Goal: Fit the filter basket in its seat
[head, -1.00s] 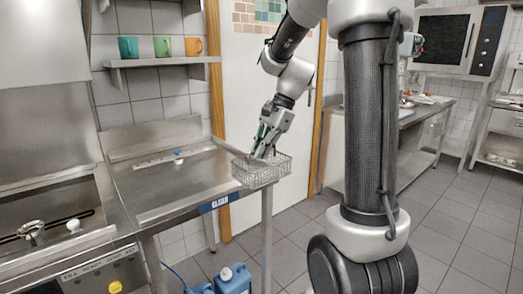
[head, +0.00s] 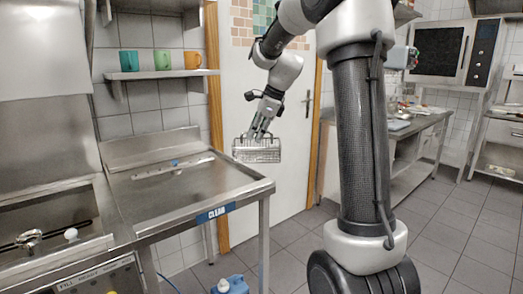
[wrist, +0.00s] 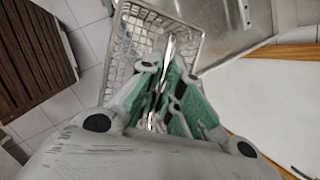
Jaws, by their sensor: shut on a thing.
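The filter basket (head: 257,156) is a grey wire-mesh basket. In the head view it hangs in the air above and beyond the right end of the steel drain table. My gripper (head: 260,133) is above the basket and shut on it. In the wrist view the basket (wrist: 146,42) lies beyond the green-padded fingers of my gripper (wrist: 168,62), which close on a thin upright part of it. The sink basin (head: 45,215) is at the left of the head view, with a metal fitting (head: 29,239) and a white knob in it. I cannot make out the seat for certain.
The drain table (head: 190,185) has a CLEAN label on its front edge and a mostly bare top. A shelf (head: 160,74) with three mugs hangs above it. A blue canister (head: 230,285) stands below. A door is behind my arm.

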